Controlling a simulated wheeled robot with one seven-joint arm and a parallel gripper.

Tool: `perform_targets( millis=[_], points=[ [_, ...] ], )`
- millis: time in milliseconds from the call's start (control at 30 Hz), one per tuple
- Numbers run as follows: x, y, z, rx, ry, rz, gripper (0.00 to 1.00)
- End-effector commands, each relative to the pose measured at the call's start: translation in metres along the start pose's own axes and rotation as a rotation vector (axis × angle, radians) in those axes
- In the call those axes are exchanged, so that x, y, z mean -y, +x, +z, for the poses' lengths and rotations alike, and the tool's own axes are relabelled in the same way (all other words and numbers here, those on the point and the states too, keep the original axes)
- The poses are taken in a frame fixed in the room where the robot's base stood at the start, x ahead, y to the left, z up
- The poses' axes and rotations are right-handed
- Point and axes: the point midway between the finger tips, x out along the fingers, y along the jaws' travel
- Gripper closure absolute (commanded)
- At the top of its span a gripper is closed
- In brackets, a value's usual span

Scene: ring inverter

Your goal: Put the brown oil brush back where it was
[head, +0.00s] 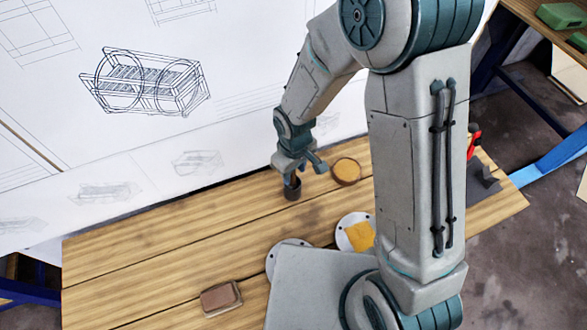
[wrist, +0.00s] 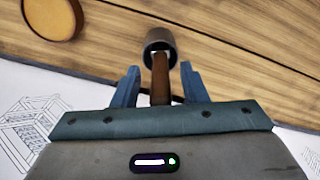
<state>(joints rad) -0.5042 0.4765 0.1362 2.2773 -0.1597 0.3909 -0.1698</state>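The brown oil brush (wrist: 160,78) shows in the wrist view as a brown handle with its far end inside a dark grey cup (wrist: 161,42). In the head view the cup (head: 292,193) stands on the wooden table, with a bit of the brush (head: 296,180) above it. My gripper (head: 303,170) is just above the cup. In the wrist view its two blue fingers (wrist: 159,80) stand on either side of the handle, with a gap on each side. The brush's lower end is hidden in the cup.
A round orange-topped dish (head: 345,171) stands right of the cup. A white disc with a yellow cloth (head: 359,236), another white disc (head: 280,256) and a brown block (head: 221,297) lie nearer. A drawing board (head: 150,130) rises behind the table. The table's left part is clear.

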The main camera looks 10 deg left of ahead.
Motion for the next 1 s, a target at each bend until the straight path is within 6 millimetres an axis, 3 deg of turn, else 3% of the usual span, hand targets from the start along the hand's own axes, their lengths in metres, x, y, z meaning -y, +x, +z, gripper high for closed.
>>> perform_targets(
  millis=[167, 633, 800, 1000],
  points=[
    [-0.001, -0.018, -0.001, -0.005, 0.002, 0.001, 0.61],
    [0.0, -0.104, -0.001, -0.004, 0.001, 0.002, 0.61],
    [0.0, -0.119, 0.0, -0.002, 0.0, 0.001, 0.61],
    [0.0, -0.123, 0.0, 0.0, 0.0, 0.0, 0.61]
  ],
)
